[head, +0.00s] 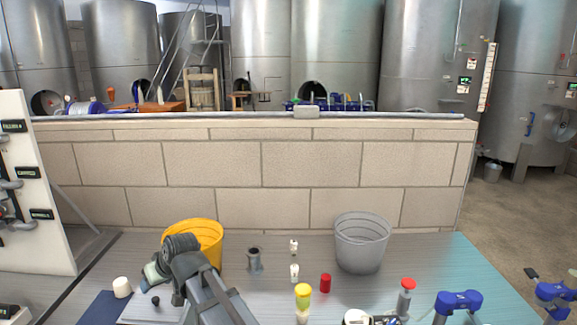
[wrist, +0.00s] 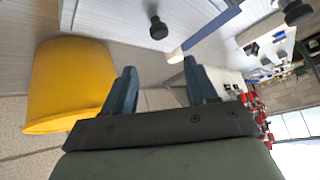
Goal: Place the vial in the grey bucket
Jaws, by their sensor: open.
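The grey bucket (head: 362,243) stands upright on the right of the bench in the head view, and no vial shows inside it from here. Several small containers could be the vial: a clear one with a red cap (head: 406,294), one with a yellow top (head: 303,296) and small white ones (head: 294,272). I cannot tell which it is. My gripper (wrist: 159,68) is open, with nothing between its fingers in the wrist view. In the head view it is at the left, in front of the yellow bucket and far from the grey one.
The yellow bucket (head: 205,240) stands behind my arm and also shows in the wrist view (wrist: 70,85). A grey metal cup (head: 254,260) and a red cylinder (head: 325,283) stand mid-bench. A white cup (head: 122,287) is at the left. Blue clamps (head: 458,302) are at the right front. A block wall (head: 310,165) closes the back.

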